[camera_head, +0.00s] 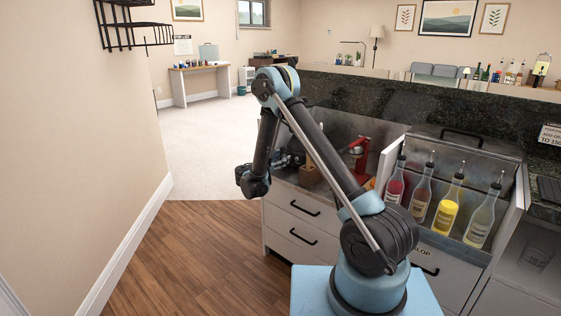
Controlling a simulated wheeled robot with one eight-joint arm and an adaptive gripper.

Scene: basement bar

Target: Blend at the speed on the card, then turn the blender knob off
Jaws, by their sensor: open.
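I cannot make out a blender or its knob in this view; my arm covers part of the counter. A white card (550,136) with dark print is cut off at the right edge; only parts of its text show, and I cannot read a speed on it. My gripper (292,158) is small and dark, at the end of my folded arm, over the left end of the counter. It is open, with nothing seen in it.
A red appliance (361,158) stands on the steel counter behind my arm. Several pour-spout bottles, including a yellow one (447,206), stand in a metal well at right. A dark stone ledge (450,112) runs behind. Wood floor (195,260) is clear at left.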

